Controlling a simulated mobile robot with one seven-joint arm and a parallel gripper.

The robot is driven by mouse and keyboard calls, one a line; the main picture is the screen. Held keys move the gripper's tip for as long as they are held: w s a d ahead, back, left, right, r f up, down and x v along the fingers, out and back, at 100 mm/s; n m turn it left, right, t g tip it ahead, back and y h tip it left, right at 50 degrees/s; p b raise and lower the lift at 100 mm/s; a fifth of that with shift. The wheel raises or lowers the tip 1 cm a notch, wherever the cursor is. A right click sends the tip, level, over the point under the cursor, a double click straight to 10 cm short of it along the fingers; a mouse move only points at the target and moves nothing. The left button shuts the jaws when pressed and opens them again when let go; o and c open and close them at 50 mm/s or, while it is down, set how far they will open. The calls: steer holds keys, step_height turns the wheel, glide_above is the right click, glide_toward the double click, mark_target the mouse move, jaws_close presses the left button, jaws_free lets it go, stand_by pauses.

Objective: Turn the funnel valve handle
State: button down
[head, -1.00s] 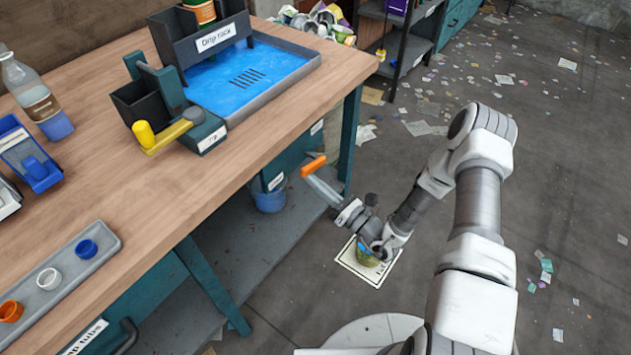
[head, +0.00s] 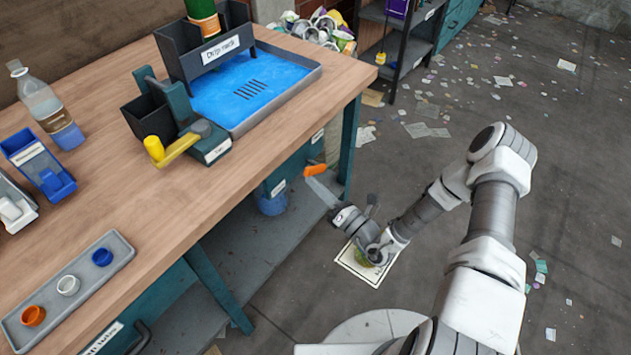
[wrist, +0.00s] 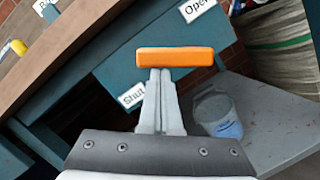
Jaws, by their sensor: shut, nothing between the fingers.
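The valve handle is an orange bar (head: 315,170) beside the front of the bench, between a "Shut" label (head: 278,185) and an "Open" label (head: 317,136). In the wrist view the orange handle (wrist: 175,57) lies nearly level across the picture, below the "Open" label (wrist: 197,8) and above the "Shut" label (wrist: 131,95). My gripper (wrist: 160,72) is shut and empty, its fingertips at the handle's lower edge. In the head view my gripper (head: 311,181) reaches up to the handle from below. I cannot tell whether they touch. The valve body is not clearly visible.
A bucket (head: 271,202) stands on the lower shelf (head: 250,245) beneath the bench (head: 240,180). A teal bench leg (head: 350,140) is close behind the handle. On top are a blue drip tray (head: 285,70) and a yellow-handled tool (head: 178,150). The floor at right has scattered paper.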

mark_target(323, 167)
steer(key=r+m+p, duration=0.1)
steer(key=r+m+h+p, duration=0.1)
steer(key=m+p, duration=0.1)
steer(key=shift+w+d+r+m, duration=0.15)
steer(key=shift+w+d+m, duration=0.05)
steer(key=shift+m, duration=0.1)
steer(key=m, duration=0.1)
steer(key=m+p, duration=0.1)
steer(key=r+p, duration=0.1)
steer(key=shift+w+d+r+m+h, duration=0.1)
steer(key=shift+w+d+m+h, duration=0.2)
steer(key=shift+m+h, duration=0.1)
steer(key=m+p, duration=0.1)
steer(key=m, duration=0.1)
steer(key=m+p, duration=0.1)
steer(key=shift+w+d+r+h+p, duration=0.3)
steer(key=shift+w+r, duration=0.1)
steer(key=shift+w+d+r+p, duration=0.1)
steer(key=shift+w+p, duration=0.15)
steer(key=shift+p, duration=0.1)
steer(key=shift+d, duration=0.1)
